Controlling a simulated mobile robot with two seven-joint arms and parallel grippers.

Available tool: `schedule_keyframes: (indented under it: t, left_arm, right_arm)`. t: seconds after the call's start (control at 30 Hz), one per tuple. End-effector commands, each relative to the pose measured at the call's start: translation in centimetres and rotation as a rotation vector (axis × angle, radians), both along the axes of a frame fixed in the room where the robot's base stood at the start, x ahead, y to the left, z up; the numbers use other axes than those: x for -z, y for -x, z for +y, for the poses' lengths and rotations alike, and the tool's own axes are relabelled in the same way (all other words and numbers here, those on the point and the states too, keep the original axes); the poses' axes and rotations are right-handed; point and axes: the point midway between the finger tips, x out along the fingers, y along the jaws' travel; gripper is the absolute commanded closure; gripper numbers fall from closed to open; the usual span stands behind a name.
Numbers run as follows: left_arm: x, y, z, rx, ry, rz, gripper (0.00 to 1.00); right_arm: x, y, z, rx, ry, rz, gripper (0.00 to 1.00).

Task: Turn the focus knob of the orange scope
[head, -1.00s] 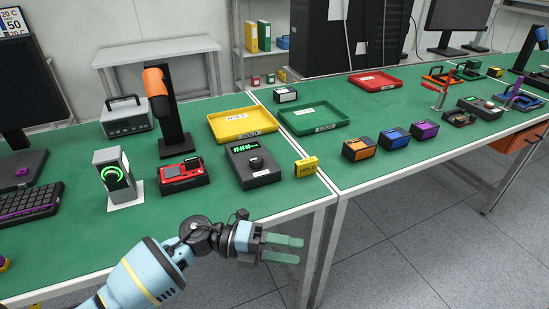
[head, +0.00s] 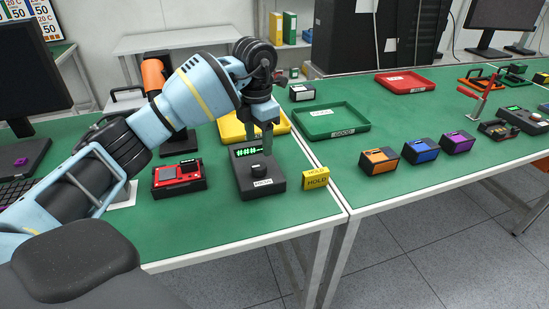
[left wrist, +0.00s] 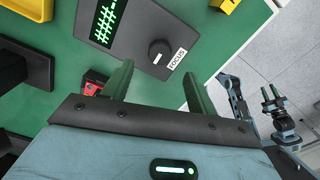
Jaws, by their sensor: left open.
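The orange scope (head: 153,75) stands on a black stand at the back left, partly hidden behind my left arm. A dark control box (head: 248,180) with a green display lies on the green bench. Its black round focus knob (head: 258,171) is uncovered and carries a "FOCUS" label beside it in the left wrist view (left wrist: 160,52). My left gripper (head: 260,133) is open and empty above the box's display end, behind the knob in the head view. In the left wrist view its fingers (left wrist: 158,82) are apart from the knob. My right gripper (left wrist: 271,97) shows there, open and empty.
A red device (head: 180,176) lies left of the box, and a yellow HOLD block (head: 316,184) right of it. A yellow tray (head: 232,128) and a green tray (head: 366,127) lie behind. Bare bench lies in front of the box.

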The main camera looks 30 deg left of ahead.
Motion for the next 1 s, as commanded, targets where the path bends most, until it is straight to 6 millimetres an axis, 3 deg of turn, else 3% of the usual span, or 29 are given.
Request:
schedule_keyframes:
  t: [0.23, 0.7, 1.0]
  left_arm:
    - [0.5, 0.0, 0.1, -0.003, -0.005, 0.002, 0.42]
    - [6.6, 0.1, 0.1, -0.001, -0.002, 0.002, 0.42]
    - [7.8, 0.0, 0.1, -0.001, -0.003, 0.000, 0.42]
  right_arm:
    - [0.1, 0.5, 0.1, 0.001, -0.001, 0.009, 0.64]
    - [0.3, 1.2, 0.1, 0.004, -0.003, 0.025, 0.64]
    - [0.2, 0.7, 0.1, 0.004, -0.003, 0.014, 0.64]
